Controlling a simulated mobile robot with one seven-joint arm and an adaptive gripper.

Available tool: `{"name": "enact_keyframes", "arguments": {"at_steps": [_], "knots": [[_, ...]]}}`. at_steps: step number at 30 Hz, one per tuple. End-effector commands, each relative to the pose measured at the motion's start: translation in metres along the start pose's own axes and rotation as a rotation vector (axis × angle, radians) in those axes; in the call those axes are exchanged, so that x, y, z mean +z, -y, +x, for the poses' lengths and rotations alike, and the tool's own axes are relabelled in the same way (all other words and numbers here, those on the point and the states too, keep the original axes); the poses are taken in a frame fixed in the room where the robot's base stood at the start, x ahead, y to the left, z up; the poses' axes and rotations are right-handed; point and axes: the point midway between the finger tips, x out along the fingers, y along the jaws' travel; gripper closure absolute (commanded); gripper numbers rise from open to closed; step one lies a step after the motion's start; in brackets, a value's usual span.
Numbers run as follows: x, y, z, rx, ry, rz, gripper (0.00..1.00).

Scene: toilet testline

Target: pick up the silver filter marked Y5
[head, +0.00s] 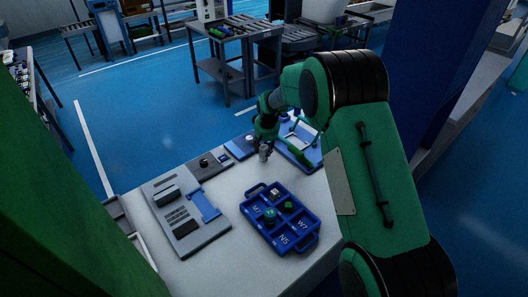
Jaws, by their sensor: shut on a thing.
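My gripper (265,145) is above the far part of the white table, beyond the blue tray. It is shut on a small silver cylindrical piece, the silver filter (264,154), which hangs upright below the fingers. Its marking is too small to read. The blue tray (247,192) stands on the table, nearer than the gripper and apart from it. It has several compartments with white labels, one reading N5. Green-topped and silver pieces stand in some of them, and the front compartments look empty. My arm comes in from the right.
A grey fixture panel (186,242) with a blue part lies on the table at the left. A smaller dark fixture (208,166) and blue trays (309,158) sit along the far edge. Bare table (228,258) lies between the panel and the compartment tray.

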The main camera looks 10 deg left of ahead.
Motion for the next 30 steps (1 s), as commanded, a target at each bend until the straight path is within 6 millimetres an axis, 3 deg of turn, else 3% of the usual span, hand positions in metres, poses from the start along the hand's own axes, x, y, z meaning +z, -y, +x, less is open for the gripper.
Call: {"name": "enact_keyframes", "arguments": {"at_steps": [12, 18, 30], "knots": [[-0.018, 0.0, -0.061, 0.0, -0.002, 0.0, 0.91], [-0.02, 0.0, -0.072, 0.0, 0.0, 0.0, 0.91], [-0.02, 0.0, -0.072, 0.0, 0.0, 0.0, 0.91]]}}
